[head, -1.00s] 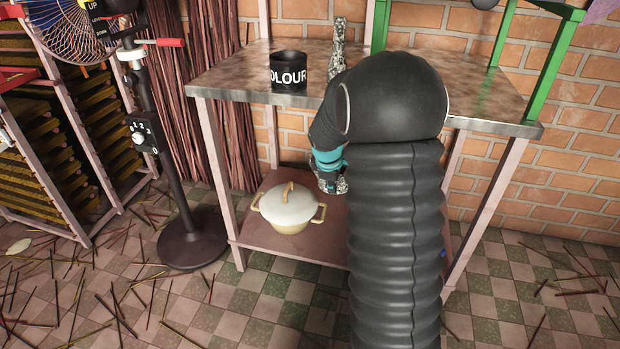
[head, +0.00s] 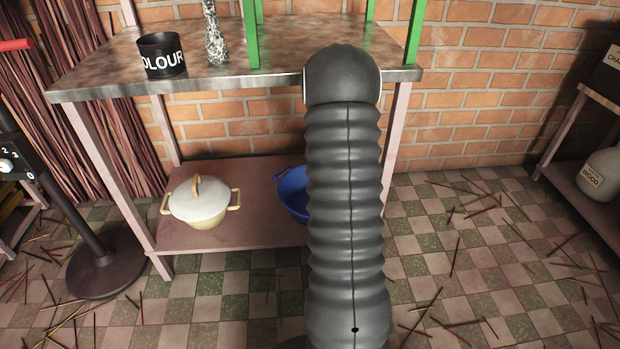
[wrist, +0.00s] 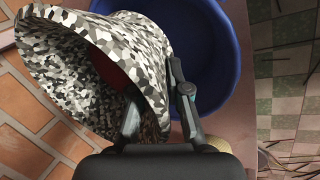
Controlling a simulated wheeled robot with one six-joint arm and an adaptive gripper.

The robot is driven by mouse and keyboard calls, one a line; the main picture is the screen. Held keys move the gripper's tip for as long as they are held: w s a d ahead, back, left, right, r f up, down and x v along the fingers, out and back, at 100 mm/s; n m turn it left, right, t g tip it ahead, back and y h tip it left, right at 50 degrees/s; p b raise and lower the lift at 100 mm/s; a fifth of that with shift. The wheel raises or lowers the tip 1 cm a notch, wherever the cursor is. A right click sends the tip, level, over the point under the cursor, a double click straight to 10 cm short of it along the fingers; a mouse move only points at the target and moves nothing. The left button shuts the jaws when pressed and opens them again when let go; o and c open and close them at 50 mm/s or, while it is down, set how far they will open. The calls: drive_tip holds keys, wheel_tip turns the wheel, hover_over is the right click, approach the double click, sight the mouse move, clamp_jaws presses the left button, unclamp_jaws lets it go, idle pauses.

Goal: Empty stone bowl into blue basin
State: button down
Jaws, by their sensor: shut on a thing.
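The stone bowl (wrist: 65,55), with a black, grey and white speckled pattern, fills the left of the wrist view, strongly tilted. A dark reddish patch (wrist: 112,72) shows within its outline; I cannot tell what it is. My gripper (wrist: 160,100) is shut on the bowl's wall. The blue basin (wrist: 222,60) lies behind the bowl in the wrist view and is partly covered by it. In the head view the basin (head: 291,192) stands on the lower shelf, its right part hidden behind my arm. Bowl and gripper are hidden there.
A lidded cream pot (head: 200,205) stands on the lower shelf (head: 245,230), left of the basin. The metal tabletop (head: 110,60) above holds a black COLOUR tin (head: 161,56), a speckled bottle (head: 215,35) and green posts (head: 251,35). Sticks litter the tiled floor.

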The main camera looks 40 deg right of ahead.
drive_tip(key=shift+s+d+f, duration=0.35)
drive_tip(key=shift+s+d, duration=0.05)
drive_tip(key=shift+d, duration=0.25)
drive_tip(key=shift+b, duration=0.45)
drive_tip(key=shift+g+b, duration=0.3)
drive_tip(key=shift+b, duration=0.45)
